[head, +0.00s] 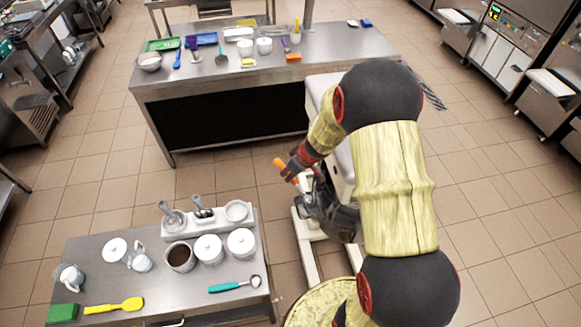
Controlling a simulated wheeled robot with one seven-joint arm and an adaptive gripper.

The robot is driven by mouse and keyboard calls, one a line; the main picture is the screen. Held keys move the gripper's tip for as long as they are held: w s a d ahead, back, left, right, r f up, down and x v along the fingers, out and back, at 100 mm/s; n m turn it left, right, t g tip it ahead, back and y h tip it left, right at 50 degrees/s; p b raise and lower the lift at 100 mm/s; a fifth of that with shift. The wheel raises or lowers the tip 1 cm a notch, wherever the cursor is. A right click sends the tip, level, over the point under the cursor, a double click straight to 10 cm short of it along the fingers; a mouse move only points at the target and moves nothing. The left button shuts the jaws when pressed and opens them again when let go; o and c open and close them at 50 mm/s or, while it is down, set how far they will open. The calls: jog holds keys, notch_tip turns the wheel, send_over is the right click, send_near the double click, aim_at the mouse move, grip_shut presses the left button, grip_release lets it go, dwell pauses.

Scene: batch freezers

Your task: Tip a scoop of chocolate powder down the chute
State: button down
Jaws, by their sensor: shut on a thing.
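My gripper (298,178) is in the middle of the head view, over the aisle between the two steel tables. It is shut on a thin orange thing (281,166), which looks like a scoop handle. The bowl end and any powder in it cannot be made out. An open white tub of brown powder (180,258), likely the chocolate, stands on the near table, left of and below my gripper. A pale machine (341,160) stands close behind my gripper, partly hidden by my arm. I cannot make out a chute opening.
The near table (215,307) holds lidded white tubs (208,249), a scoop with a teal handle (236,286), a yellow spatula (115,305) and a green sponge (62,312). The far table (350,45) carries trays, bowls and tools. Tiled floor lies free at right.

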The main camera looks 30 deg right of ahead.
jog(key=shift+w+a+f+g+p, duration=0.1)
jog(key=shift+w+f+g+p, duration=0.25)
jog(key=shift+p, duration=1.7)
jog(key=shift+a+f+g+p, duration=0.15)
jog(key=shift+g+p, duration=0.3)
jog(key=shift+p, duration=1.55)
jog(key=shift+w+f+g+h+p, duration=0.3)
jog(key=shift+f+g+p, duration=0.15)
jog(key=shift+f, duration=0.2)
jog(key=shift+w+f+g+b, duration=0.25)
jog(key=shift+f+g+b, duration=0.35)
jog(key=shift+b, duration=0.4)
jog(key=shift+r+p, duration=0.4)
jog(key=shift+r, duration=0.4)
jog(key=shift+s+r, duration=0.1)
jog(key=shift+r, duration=0.45)
